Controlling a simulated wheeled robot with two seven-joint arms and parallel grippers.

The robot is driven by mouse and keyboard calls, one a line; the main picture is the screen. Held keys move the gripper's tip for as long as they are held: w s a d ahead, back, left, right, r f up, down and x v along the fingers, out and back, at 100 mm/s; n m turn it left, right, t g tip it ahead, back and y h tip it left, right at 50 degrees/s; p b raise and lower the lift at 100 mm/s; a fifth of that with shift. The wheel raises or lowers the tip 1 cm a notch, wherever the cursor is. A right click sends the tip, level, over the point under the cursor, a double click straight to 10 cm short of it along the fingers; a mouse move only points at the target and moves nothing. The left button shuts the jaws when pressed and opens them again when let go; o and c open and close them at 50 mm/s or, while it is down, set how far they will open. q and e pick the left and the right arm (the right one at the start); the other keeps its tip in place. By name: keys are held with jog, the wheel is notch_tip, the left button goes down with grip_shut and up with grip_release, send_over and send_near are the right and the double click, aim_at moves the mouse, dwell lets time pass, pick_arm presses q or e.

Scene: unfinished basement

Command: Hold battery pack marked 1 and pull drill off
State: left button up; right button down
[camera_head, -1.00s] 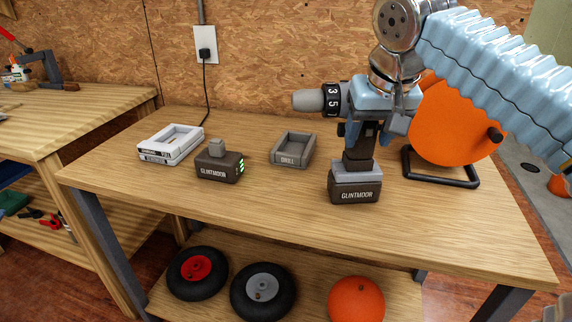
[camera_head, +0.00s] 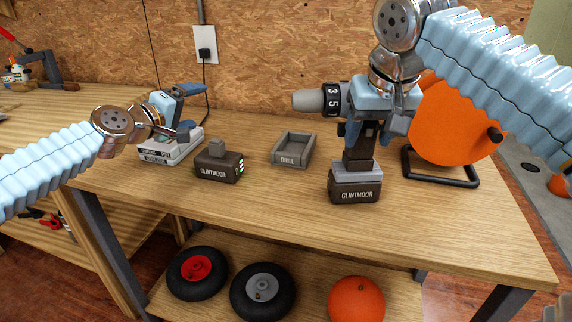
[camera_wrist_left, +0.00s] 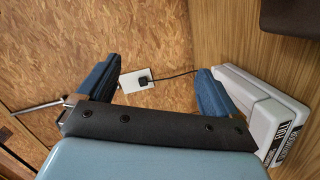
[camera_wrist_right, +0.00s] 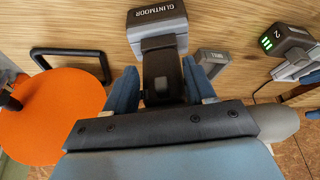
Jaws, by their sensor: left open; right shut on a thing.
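The drill (camera_head: 360,155) has a grey chuck pointing left and stands on a dark GLINTMOOR battery pack (camera_head: 355,192) with a grey top. No number shows on this pack. My right gripper (camera_head: 368,130) is shut on the drill's handle from above; in the right wrist view its fingers flank the dark handle (camera_wrist_right: 162,80). A second GLINTMOOR pack (camera_head: 219,168), with green lights, stands at centre left; the right wrist view shows a 2 on it (camera_wrist_right: 290,38). My left gripper (camera_head: 188,110) is open and empty, over the white charger (camera_head: 165,154).
A grey tray marked DRILL (camera_head: 293,161) lies between the loose pack and the drill. An orange disc on a black stand (camera_head: 455,120) is close behind the drill at right. A cord runs from the charger to a wall outlet (camera_head: 205,44). The table's front is clear.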

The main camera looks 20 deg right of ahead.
pick_arm(q)
jog(key=s+d+r+n+g+h, duration=0.2)
jog(key=s+d+g+h, duration=0.3)
jog(key=d, duration=0.7)
pick_arm(e)
jog(key=shift+a, duration=0.1)
pick_arm(q)
jog(key=n+g+y, duration=0.2)
jog(key=n+g, duration=0.5)
jog(key=g, duration=0.2)
send_near(330, 179)
jog(key=shift+w+d+r, duration=0.15)
jog(key=shift+w+d, duration=0.15)
jog(key=shift+w, duration=0.4)
jog(key=shift+s+n+g, duration=0.3)
jog(key=shift+s+g, duration=0.05)
jog(key=shift+g, duration=0.05)
jog(key=shift+s+d, duration=0.1)
jog(key=shift+s, duration=0.15)
jog(key=x, duration=1.1)
jog(key=shift+s+d+f, duration=0.15)
jog(key=shift+d+f, duration=0.05)
jog(key=shift+f, duration=0.1)
